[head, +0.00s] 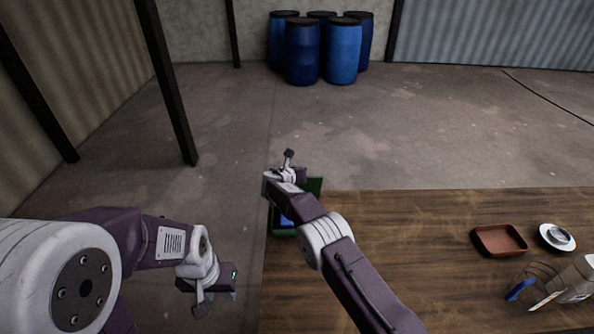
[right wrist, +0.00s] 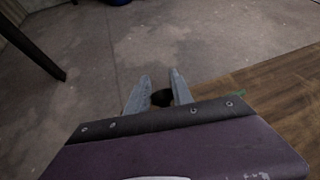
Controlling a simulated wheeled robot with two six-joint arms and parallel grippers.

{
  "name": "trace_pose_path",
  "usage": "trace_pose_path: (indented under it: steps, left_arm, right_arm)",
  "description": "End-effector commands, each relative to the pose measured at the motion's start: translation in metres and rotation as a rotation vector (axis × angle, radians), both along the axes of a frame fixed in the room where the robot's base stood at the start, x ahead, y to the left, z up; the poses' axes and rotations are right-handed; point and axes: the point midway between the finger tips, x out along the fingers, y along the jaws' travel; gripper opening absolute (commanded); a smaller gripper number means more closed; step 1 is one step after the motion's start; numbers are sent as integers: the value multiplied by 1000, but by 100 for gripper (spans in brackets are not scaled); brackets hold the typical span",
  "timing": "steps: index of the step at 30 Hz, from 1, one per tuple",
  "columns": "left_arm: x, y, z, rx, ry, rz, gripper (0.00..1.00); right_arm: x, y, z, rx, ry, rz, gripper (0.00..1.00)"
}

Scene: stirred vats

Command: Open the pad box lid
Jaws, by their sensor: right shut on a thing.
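The green pad box (head: 284,233) stands at the left end of the wooden table, partly hidden under my right arm. Something blue (head: 286,217) shows inside its green walls. My right gripper (right wrist: 159,88) is over the box and shut on a small dark thing (right wrist: 162,98), perhaps the lid's knob. A sliver of green (right wrist: 238,94) shows beside it in the right wrist view. My left gripper (head: 222,296) hangs left of the table, clear of the box; its jaw opening is unclear.
A brown tray (head: 499,240), a white round dish (head: 557,237), a wire whisk-like thing with a blue handle (head: 520,290) and a pale container (head: 577,279) are at the table's right. The middle table is bare. Blue barrels (head: 342,52) stand far back. A dark post (head: 166,80) rises at left.

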Motion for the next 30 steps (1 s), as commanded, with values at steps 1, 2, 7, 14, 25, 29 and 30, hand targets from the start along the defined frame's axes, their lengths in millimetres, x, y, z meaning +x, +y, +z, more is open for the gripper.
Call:
trace_pose_path:
  steps: [1,2,7,14,25,29,30]
  left_arm:
    - [0,0,-1,0,0,0,38]
    - [0,0,-1,0,0,0,38]
    - [0,0,-1,0,0,0,38]
    - [0,0,-1,0,0,0,38]
    - [0,0,-1,0,0,0,38]
    - [0,0,3,0,0,0,38]
    - [0,0,7,0,0,0,38]
  right_arm:
    - [-3,1,-11,2,17,1,0]
    - [-3,1,-11,2,17,1,0]
    - [-3,1,-11,2,17,1,0]
    - [-3,1,-11,1,17,2,0]
    - [-3,1,-10,1,14,1,47]
    - [-4,2,-5,2,15,2,47]
    - [-5,3,-1,1,15,3,47]
